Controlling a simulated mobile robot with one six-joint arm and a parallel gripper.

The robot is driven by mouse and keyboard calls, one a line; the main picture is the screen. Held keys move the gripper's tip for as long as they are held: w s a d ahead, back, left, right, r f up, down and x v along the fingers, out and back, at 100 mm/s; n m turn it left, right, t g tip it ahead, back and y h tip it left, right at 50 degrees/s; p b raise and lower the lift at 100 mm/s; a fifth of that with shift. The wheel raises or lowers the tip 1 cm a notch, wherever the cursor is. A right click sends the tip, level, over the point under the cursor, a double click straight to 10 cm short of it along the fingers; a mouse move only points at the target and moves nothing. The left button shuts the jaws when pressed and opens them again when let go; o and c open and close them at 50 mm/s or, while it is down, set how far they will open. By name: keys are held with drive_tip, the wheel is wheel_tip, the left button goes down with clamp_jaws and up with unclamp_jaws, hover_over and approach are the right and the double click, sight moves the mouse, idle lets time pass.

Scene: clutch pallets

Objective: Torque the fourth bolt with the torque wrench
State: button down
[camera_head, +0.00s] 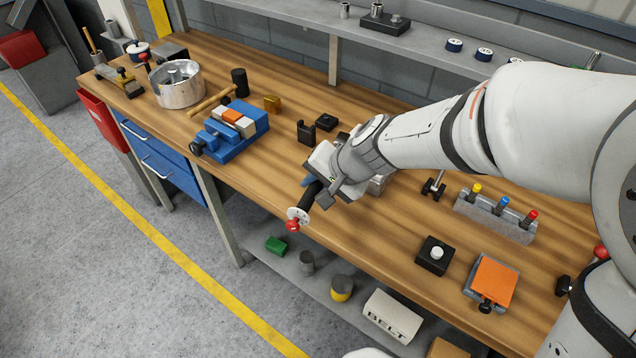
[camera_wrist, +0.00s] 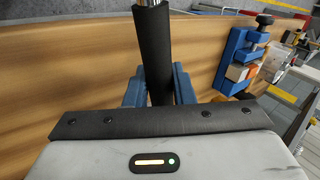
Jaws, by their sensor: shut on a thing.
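My gripper (camera_head: 318,187) is above the front edge of the workbench, with its blue fingers shut on a black handle (camera_wrist: 155,50). I take this tool to be the torque wrench; a white disc and red knob (camera_head: 293,224) show at its lower end in the head view. In the wrist view the handle runs up between the blue fingers (camera_wrist: 160,90), with a bright metal shaft at the top edge. The wrench's working end is hidden in the head view. I cannot make out the fourth bolt. A metal block (camera_head: 377,185) is partly hidden behind my gripper.
A blue vise (camera_head: 230,132) holding orange and white pieces stands left of my gripper, with a mallet and a silver drum (camera_head: 179,85) beyond. Colour-topped pieces in a grey rack (camera_head: 495,218) and an orange-topped block (camera_head: 492,283) are at right.

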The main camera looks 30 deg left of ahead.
drive_tip(key=shift+r, duration=0.1)
drive_tip(key=shift+a+m+t+p, duration=0.5)
drive_tip(key=shift+a+m+p, duration=0.3)
drive_tip(key=shift+a, duration=0.3)
drive_tip(key=shift+a+r, duration=0.1)
drive_tip(key=shift+a, duration=0.05)
drive_tip(key=shift+a+m+t+p, duration=0.5)
drive_tip(key=shift+a+m+p, duration=0.4)
drive_tip(key=shift+p, duration=0.3)
drive_tip(key=shift+a, duration=0.15)
